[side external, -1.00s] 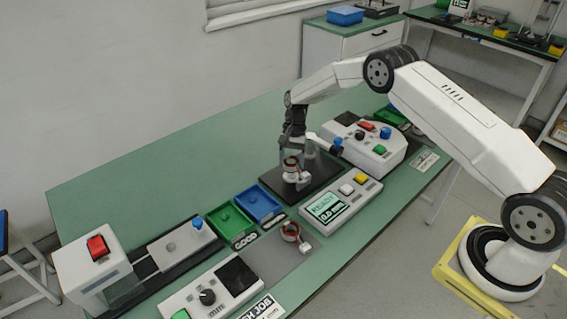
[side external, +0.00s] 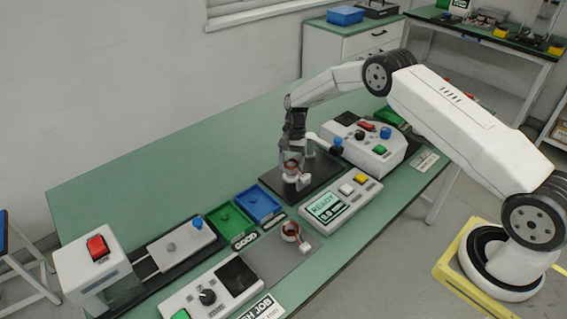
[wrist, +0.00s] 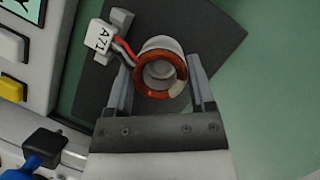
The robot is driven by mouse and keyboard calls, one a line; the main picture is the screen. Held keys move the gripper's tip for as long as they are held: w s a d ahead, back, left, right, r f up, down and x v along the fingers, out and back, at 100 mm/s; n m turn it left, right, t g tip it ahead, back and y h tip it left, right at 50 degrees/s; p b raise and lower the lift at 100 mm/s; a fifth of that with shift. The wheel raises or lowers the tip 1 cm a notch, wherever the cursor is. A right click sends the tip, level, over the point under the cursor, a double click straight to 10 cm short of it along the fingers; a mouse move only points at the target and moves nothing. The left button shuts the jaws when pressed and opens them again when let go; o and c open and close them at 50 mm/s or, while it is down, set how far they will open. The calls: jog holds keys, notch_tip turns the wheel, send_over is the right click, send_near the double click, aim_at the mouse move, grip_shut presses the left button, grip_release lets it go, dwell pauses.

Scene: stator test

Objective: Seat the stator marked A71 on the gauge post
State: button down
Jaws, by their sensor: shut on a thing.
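The stator marked A71 (wrist: 177,82) is a copper-wound ring between the two fingers of my gripper (wrist: 160,88) in the wrist view. In the side view my gripper (side external: 292,163) points down, shut on this stator (side external: 291,170) low over the dark base plate (side external: 322,164). A pale round shape shows at and behind the ring's opening in the wrist view; I cannot tell how much is the gauge post. Whether the ring is around the post or above it is unclear.
A second stator (side external: 290,232) lies on a grey mat (side external: 268,260). A display box (side external: 341,202) stands in front of the plate. Blue (side external: 262,204) and green (side external: 232,226) bins are to the left. A control box (side external: 375,150) stands close on the right.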

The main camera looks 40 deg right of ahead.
jog(key=shift+f, duration=0.3)
grip_release()
dwell(0.3)
jog(key=v, duration=0.8)
jog(key=shift+f, duration=0.1)
dwell(0.6)
